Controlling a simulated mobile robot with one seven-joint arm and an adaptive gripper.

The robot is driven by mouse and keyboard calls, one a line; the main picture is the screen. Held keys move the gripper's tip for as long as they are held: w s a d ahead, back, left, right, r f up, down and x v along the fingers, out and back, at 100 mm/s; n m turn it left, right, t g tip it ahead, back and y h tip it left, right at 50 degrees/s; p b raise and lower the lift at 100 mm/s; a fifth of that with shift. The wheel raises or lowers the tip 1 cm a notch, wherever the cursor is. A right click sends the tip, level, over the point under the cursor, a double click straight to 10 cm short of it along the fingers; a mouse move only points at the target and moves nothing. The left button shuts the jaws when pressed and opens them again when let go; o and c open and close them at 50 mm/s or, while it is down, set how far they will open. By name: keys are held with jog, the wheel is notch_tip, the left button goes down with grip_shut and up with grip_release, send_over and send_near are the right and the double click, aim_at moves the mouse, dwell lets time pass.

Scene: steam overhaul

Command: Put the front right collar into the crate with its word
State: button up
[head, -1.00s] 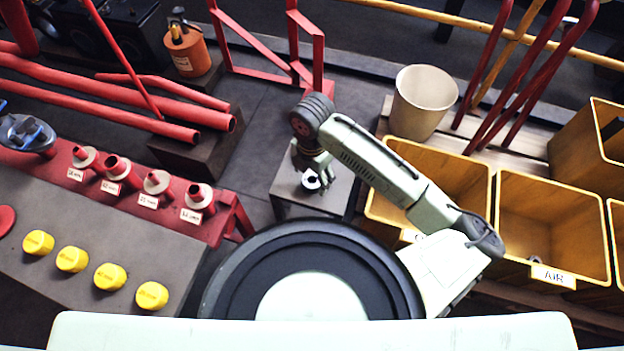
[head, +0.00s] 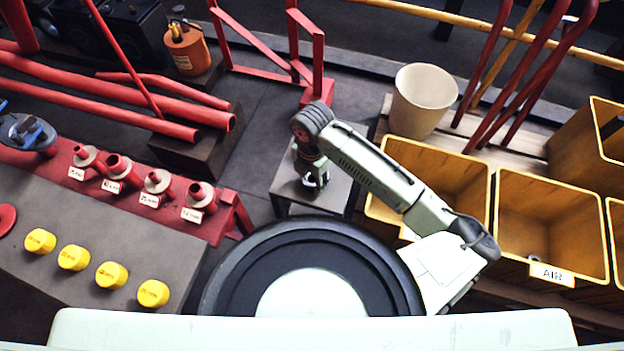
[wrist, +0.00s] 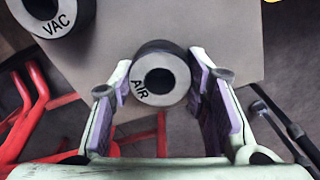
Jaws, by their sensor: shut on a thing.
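A collar with a white top face, a dark hole and the word AIR (wrist: 161,79) sits between the fingers of my gripper (wrist: 161,92) in the wrist view. The gripper is shut on it, with a purple-padded finger on each side. In the head view my gripper (head: 315,183) is over the small grey stand (head: 340,193); I cannot tell whether the collar is clear of the stand. A larger collar marked VAC (wrist: 50,18) is at the upper left of the wrist view. A wooden crate with an AIR label (head: 551,273) stands at the right.
Another wooden crate (head: 440,155) is left of the AIR crate, its label hidden by my arm. A pale bucket (head: 421,100) and red curved pipes (head: 530,80) stand behind. Yellow caps (head: 73,257) lie at left.

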grip_shut()
jog(key=shift+r, duration=0.15)
